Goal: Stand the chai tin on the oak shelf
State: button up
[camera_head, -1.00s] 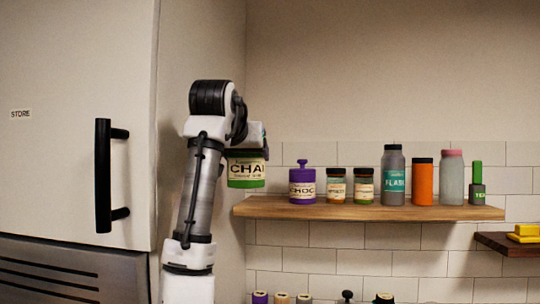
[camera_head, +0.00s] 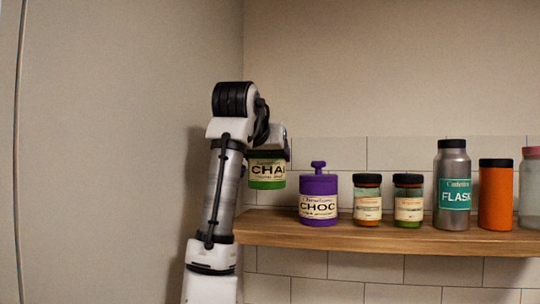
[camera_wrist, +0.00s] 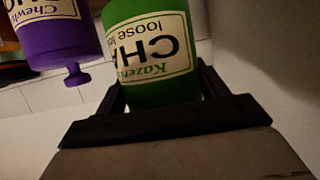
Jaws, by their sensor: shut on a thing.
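The green chai tin (camera_head: 267,171) with its cream label is held by my gripper (camera_head: 268,154), which is largely hidden by my own arm in the head view. The tin looks upright there, above the left end of the oak shelf (camera_head: 350,237), with its base higher than the board. In the wrist view the chai tin (camera_wrist: 152,60) sits between the two dark fingers of my gripper (camera_wrist: 155,95), its label upside down in the picture. I cannot tell its exact depth over the shelf.
A purple choc tin (camera_head: 319,198) stands just right of the chai tin; it also shows in the wrist view (camera_wrist: 62,40). Two small jars (camera_head: 367,203), a flask (camera_head: 452,190), an orange container (camera_head: 495,195) and a pale bottle follow rightward. The shelf's left end looks bare.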

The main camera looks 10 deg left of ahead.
aim_at(263, 185)
jog(key=shift+s+f, duration=0.15)
jog(key=shift+f, duration=3.15)
jog(key=shift+f+b, duration=0.4)
jog(key=shift+f, duration=0.15)
jog(key=o, duration=1.3)
jog(key=b+v, duration=0.4)
jog(key=v, duration=1)
jog(key=shift+f+b, duration=0.1)
jog(key=shift+b, duration=0.2)
jog(key=shift+d+f, duration=0.1)
